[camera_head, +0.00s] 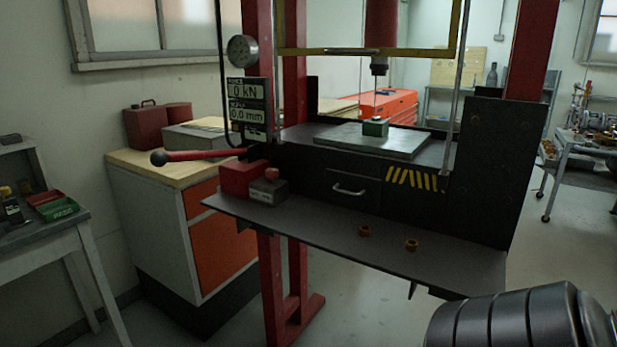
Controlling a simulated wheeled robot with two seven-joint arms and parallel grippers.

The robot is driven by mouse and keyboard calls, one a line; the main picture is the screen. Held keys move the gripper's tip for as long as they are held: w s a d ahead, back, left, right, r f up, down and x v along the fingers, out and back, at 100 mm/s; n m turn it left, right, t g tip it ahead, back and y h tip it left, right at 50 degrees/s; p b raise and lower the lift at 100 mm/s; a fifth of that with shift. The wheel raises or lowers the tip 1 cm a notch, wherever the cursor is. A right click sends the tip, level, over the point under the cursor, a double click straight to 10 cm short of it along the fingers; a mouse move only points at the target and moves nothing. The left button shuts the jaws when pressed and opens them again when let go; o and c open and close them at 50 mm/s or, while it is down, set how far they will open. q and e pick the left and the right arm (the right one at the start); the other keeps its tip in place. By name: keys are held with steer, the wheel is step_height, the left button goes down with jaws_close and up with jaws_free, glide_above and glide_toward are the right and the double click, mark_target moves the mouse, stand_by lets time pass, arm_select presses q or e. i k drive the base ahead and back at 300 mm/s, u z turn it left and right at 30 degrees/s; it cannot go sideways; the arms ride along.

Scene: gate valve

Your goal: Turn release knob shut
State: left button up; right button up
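A hydraulic press with red posts stands in the middle of the camera_head view. A small red knob (271,174) sits on top of a grey block (268,190) at the left end of the press's front shelf (330,226). It looks like the release knob; whether it is open or shut cannot be told. A red pump block (241,177) stands just left of it, with a red lever with a black ball end (158,158) reaching left. Neither gripper is in view. A dark ribbed part of my own arm shows at the bottom right, well away from the knob.
The gauge display (246,102) reads 0 kN and 0.0 mm. Two small orange-brown rings (411,245) lie on the shelf. A cabinet (190,220) stands left; the shelf's middle is mostly clear.

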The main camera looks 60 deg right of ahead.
mark_target(271, 174)
steer(key=u, duration=0.55)
steer(key=k, duration=0.15)
steer(key=z, duration=1.7)
